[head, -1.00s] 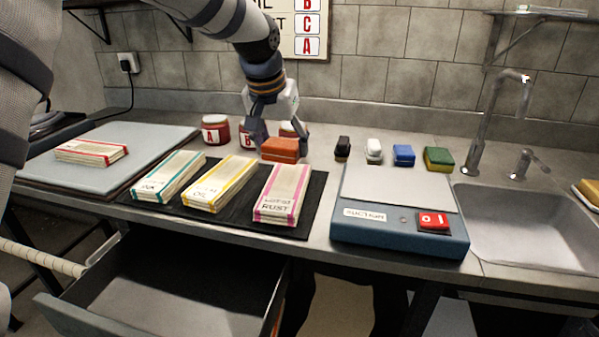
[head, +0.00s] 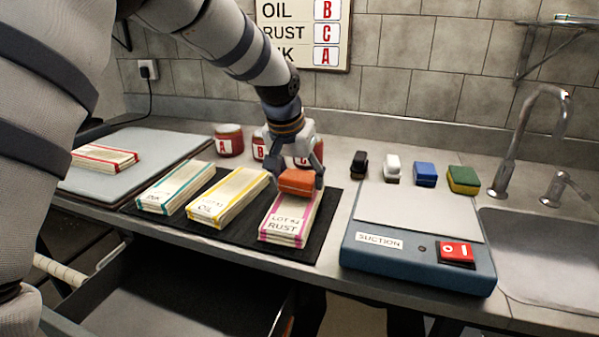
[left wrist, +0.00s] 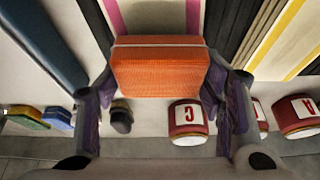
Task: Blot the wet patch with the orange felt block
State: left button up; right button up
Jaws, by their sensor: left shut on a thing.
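My left gripper (head: 298,177) is shut on the orange felt block (head: 297,184), one finger on each side. The block is over the far end of the pink-striped cloth stack (head: 289,220) labelled RUST; I cannot tell whether it touches. In the left wrist view the block (left wrist: 160,72) fills the space between the fingers, with the pink-striped cloth (left wrist: 150,15) beyond it. I cannot make out a wet patch; the block and gripper hide the stack's far end. My right gripper is not in view.
On the black mat (head: 330,225) lie a yellow-striped stack (head: 228,196) and a teal-striped stack (head: 175,188). Red jars (head: 229,140) stand behind. The blue suction box (head: 415,258), several small blocks (head: 424,174) and the sink (head: 545,250) are right. A drawer hangs open in front.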

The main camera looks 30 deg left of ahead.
pick_arm(q)
jog(key=shift+f, duration=0.6)
dwell(1.2)
notch_tip(320, 180, up, 5)
jog(key=shift+r+p, duration=0.15)
jog(key=shift+p, duration=0.35)
jog(key=shift+r, duration=0.95)
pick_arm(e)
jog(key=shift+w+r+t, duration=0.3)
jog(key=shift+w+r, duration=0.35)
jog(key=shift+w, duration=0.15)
pick_arm(q)
jog(key=shift+f, duration=2.95)
jog(key=shift+f, duration=0.65)
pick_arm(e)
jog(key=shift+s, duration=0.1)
